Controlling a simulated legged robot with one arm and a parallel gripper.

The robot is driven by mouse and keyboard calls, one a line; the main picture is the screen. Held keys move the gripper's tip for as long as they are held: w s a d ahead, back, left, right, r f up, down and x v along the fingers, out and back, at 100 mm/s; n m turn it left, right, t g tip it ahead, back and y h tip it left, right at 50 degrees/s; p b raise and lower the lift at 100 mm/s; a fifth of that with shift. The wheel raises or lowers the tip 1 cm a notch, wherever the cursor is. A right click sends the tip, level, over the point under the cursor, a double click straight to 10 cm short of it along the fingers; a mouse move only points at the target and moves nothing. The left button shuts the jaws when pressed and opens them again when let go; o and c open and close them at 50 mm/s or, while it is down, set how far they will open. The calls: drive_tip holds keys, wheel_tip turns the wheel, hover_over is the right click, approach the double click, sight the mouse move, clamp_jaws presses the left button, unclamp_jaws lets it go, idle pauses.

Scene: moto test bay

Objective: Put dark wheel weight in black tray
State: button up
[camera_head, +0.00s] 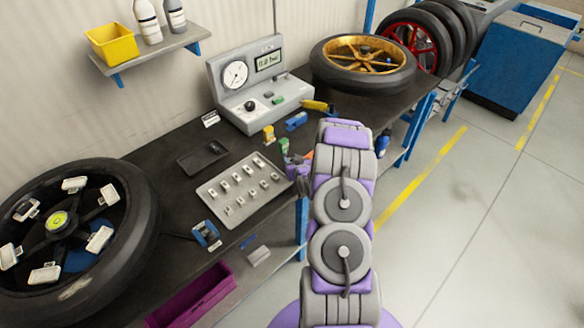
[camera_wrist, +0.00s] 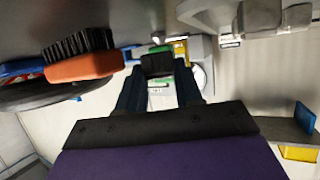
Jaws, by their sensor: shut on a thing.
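My gripper (camera_wrist: 158,78) shows in the wrist view, its two dark fingers closed on a small dark block, the dark wheel weight (camera_wrist: 157,65). The black tray (camera_head: 190,163) lies flat on the dark bench, left of my arm and behind the grey metal tray. A small dark shape shows inside it, too small to identify. I cannot make out the black tray in the wrist view.
A grey tray (camera_head: 235,217) with several small weights lies between my arm and the large left wheel (camera_head: 140,215). A tyre gauge unit (camera_head: 245,85) stands behind. An orange brush (camera_wrist: 85,66) is close left of the gripper in the wrist view. A purple bin (camera_head: 195,297) sits lower front.

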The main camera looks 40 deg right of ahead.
drive_tip(key=shift+a+f+b, duration=0.2)
drive_tip(key=shift+f, duration=0.4)
drive_tip(key=shift+a+f+b, duration=0.15)
drive_tip(key=shift+a+f, duration=0.05)
drive_tip(key=shift+f, duration=0.35)
drive_tip(key=shift+a+f, duration=0.2)
drive_tip(key=shift+f, duration=0.15)
drive_tip(key=shift+a, duration=0.1)
drive_tip(key=shift+r, duration=0.1)
drive_tip(key=o, duration=0.6)
drive_tip(key=shift+d, duration=0.2)
drive_tip(key=shift+c, duration=0.2)
drive_tip(key=shift+o, duration=0.9)
drive_tip(key=shift+d+f, duration=0.25)
drive_tip(key=shift+d, duration=0.05)
drive_tip(key=shift+a+r, duration=0.1)
drive_tip(key=shift+a, duration=0.05)
